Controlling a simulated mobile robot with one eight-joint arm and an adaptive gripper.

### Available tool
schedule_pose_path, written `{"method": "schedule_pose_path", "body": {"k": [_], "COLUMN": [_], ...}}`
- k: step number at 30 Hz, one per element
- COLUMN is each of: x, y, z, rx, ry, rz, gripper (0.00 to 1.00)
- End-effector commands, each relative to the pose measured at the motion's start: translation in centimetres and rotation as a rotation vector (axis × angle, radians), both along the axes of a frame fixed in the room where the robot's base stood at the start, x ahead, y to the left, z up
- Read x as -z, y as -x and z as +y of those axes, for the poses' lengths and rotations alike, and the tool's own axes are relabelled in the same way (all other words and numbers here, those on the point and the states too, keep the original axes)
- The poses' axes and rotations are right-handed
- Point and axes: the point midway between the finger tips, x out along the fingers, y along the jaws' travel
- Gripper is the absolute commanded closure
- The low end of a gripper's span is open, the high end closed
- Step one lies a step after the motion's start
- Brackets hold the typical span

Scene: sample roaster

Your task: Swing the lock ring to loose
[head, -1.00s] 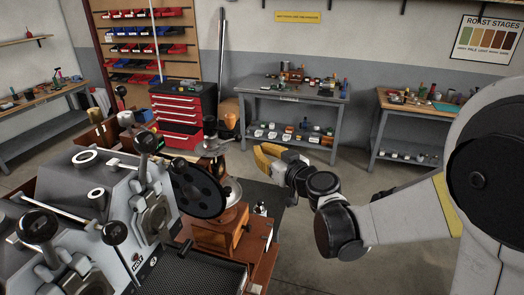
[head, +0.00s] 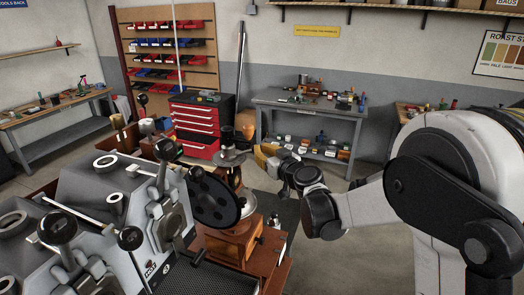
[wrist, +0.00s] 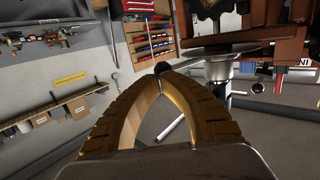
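A wooden hand grinder (head: 240,240) with a metal top plate (head: 232,157) stands beside the roaster (head: 105,215). My gripper (head: 257,152) is just right of its upper part, with yellow fingers pointing left. In the wrist view, the fingers of my gripper (wrist: 163,74) curve together until their tips nearly meet. A small dark round knob (wrist: 162,68) shows right at the tips; I cannot tell whether it is pinched or just beyond them. A metal disc and post (wrist: 220,65) are to its right. I cannot pick out the lock ring or its setting for certain.
A large dark disc (head: 213,200) and several black-knobbed levers stand close to the left. A red tool chest (head: 197,125) and a grey workbench (head: 305,100) are behind. Open floor (head: 345,250) lies to the right.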

Motion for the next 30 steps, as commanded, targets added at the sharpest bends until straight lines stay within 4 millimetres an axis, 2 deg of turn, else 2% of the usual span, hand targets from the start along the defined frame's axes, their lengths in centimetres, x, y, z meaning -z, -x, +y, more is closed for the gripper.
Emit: {"method": "schedule_pose_path", "body": {"k": [21, 30], "x": [0.0, 0.1], "y": [-1.1, -2.6], "z": [0.0, 0.3], "rx": [-0.104, -0.239], "ry": [0.0, -0.002], "rz": [0.0, 0.0], "gripper": [1.0, 1.0]}}
